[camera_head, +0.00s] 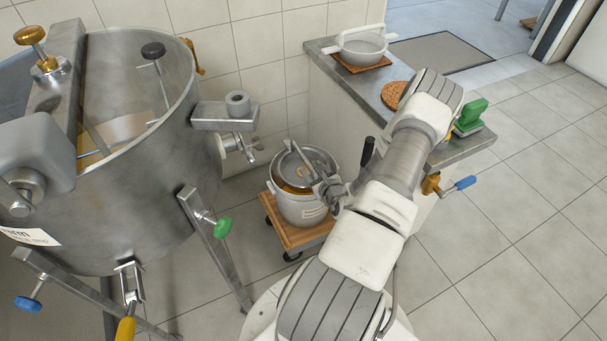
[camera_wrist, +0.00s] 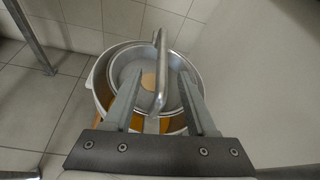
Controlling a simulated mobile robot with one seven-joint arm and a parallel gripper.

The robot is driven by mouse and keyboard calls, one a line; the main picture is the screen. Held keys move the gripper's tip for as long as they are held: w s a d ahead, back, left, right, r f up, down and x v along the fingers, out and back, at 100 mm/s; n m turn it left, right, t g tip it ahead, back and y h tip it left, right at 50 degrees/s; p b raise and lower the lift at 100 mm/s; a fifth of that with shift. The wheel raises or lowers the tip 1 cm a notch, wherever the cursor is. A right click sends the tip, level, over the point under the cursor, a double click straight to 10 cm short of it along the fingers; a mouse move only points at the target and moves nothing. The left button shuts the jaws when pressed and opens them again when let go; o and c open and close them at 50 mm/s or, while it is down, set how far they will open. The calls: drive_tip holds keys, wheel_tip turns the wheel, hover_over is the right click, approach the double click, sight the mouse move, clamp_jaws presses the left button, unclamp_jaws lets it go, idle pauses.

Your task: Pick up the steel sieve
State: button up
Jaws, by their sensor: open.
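The steel sieve (camera_head: 287,163) is a round, shallow metal pan with an upright bar handle. It sits in the top of a pale bucket (camera_head: 302,208). In the wrist view the sieve (camera_wrist: 126,71) lies below my gripper, and its handle (camera_wrist: 161,62) stands between the two fingers. My gripper (camera_wrist: 160,76) is open, with one finger on each side of the handle and gaps visible. In the head view my gripper (camera_head: 314,176) reaches over the bucket's right side. My fingers and the handle hide part of the sieve.
The bucket stands on a wooden dolly (camera_head: 277,222) with castors. A large steel tank (camera_head: 135,215) on legs is at the left, its spout (camera_head: 225,117) near the bucket. A bench (camera_head: 470,148) at the right carries a white-handled bowl (camera_head: 362,50) and a green-topped item (camera_head: 472,115).

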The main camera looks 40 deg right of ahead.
sight(307, 161)
drive_tip(key=b+x, duration=0.3)
drive_tip(key=x, duration=0.5)
drive_tip(key=shift+d+r, duration=0.1)
drive_tip(key=shift+d, duration=0.15)
clamp_jaws()
idle(1.1)
